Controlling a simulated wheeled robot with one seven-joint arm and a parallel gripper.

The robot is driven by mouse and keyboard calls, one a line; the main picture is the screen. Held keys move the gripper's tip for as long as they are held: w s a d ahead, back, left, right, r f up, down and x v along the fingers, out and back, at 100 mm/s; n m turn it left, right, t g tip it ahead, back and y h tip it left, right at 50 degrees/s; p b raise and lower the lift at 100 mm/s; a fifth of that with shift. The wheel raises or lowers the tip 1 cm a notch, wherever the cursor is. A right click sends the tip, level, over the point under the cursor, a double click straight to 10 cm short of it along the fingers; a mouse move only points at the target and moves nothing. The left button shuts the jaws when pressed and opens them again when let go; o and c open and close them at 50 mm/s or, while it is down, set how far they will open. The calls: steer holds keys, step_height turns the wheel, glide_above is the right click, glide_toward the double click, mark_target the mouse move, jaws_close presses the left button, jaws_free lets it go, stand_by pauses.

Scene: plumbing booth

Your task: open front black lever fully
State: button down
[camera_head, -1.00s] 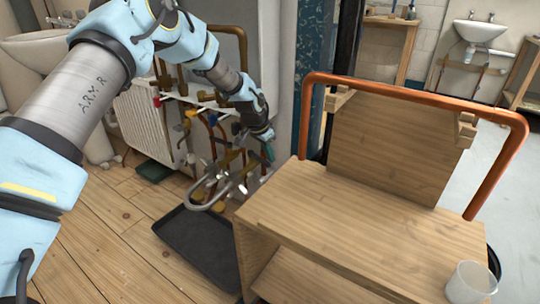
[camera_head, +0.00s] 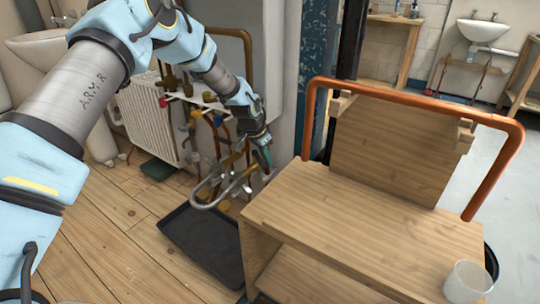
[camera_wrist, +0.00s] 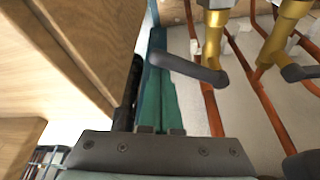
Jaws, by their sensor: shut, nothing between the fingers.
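A black lever (camera_wrist: 188,69) on a brass valve (camera_wrist: 213,38) shows in the wrist view, slanting from the valve's foot up and left. My gripper (camera_wrist: 158,95) is shut, its green fingers just left of the lever. The lever's left end overlaps the fingers in this view; I cannot tell whether they touch. A second brass valve (camera_wrist: 283,32) has a dark lever (camera_wrist: 299,72) further right. In the head view my gripper (camera_head: 264,158) points down among the pipework, and the levers are too small or hidden to make out there.
A wooden bench (camera_head: 340,220) with an orange rail (camera_head: 400,95) stands close right of the gripper. Copper pipes (camera_wrist: 207,105) run beside the valves. A white radiator (camera_head: 150,120) stands behind.

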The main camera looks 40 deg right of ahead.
steer(key=shift+w+a+p, duration=0.2)
steer(key=shift+a+p, duration=0.15)
steer(key=shift+a, duration=0.3)
steer(key=shift+w+a+p, duration=0.2)
steer(key=shift+a+p, duration=0.15)
steer(key=shift+a, duration=0.25)
